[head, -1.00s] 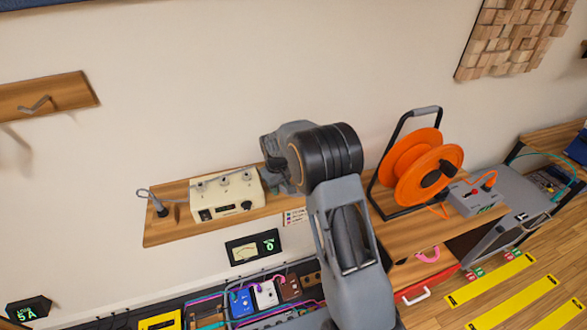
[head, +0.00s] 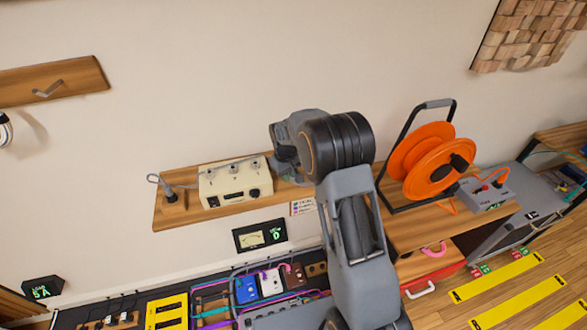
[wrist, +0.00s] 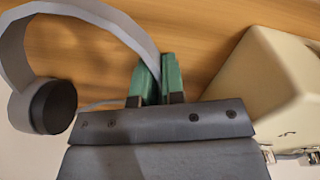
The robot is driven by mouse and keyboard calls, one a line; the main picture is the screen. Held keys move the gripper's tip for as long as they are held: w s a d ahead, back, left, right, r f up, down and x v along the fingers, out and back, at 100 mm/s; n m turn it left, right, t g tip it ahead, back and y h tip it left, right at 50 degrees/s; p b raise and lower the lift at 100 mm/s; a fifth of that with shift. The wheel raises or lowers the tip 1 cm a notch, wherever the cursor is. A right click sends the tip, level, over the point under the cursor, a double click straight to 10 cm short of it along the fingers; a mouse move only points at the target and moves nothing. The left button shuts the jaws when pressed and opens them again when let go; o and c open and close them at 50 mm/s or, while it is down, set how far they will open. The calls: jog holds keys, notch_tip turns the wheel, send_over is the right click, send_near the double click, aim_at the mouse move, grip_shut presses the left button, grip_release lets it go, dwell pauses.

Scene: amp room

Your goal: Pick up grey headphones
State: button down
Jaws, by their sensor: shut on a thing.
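The grey headphones (wrist: 84,12) show in the wrist view, with a broad grey headband and one dark-padded ear cup (wrist: 50,106) at the left. My gripper (wrist: 159,70), with green fingertips, is shut on the headband, whose end runs down to the fingers. The other ear cup is hidden. The wooden shelf surface lies behind the fingers. In the head view my arm hides the gripper and I cannot make out the headphones there.
A cream box with knobs (head: 233,183) stands on the wooden shelf (head: 200,215); it is close right of the gripper in the wrist view (wrist: 262,85). An orange cable reel (head: 440,168) stands to the right. A wall hook board (head: 75,80) is at left.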

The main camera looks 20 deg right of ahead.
jog(key=shift+r+b, duration=0.4)
jog(key=shift+r, duration=0.15)
jog(key=s+a+r+b, duration=0.5)
jog(key=s+a+r, duration=0.2)
jog(key=s+r, duration=0.4)
jog(key=shift+s+a+r, duration=0.35)
jog(key=shift+s+r, duration=0.05)
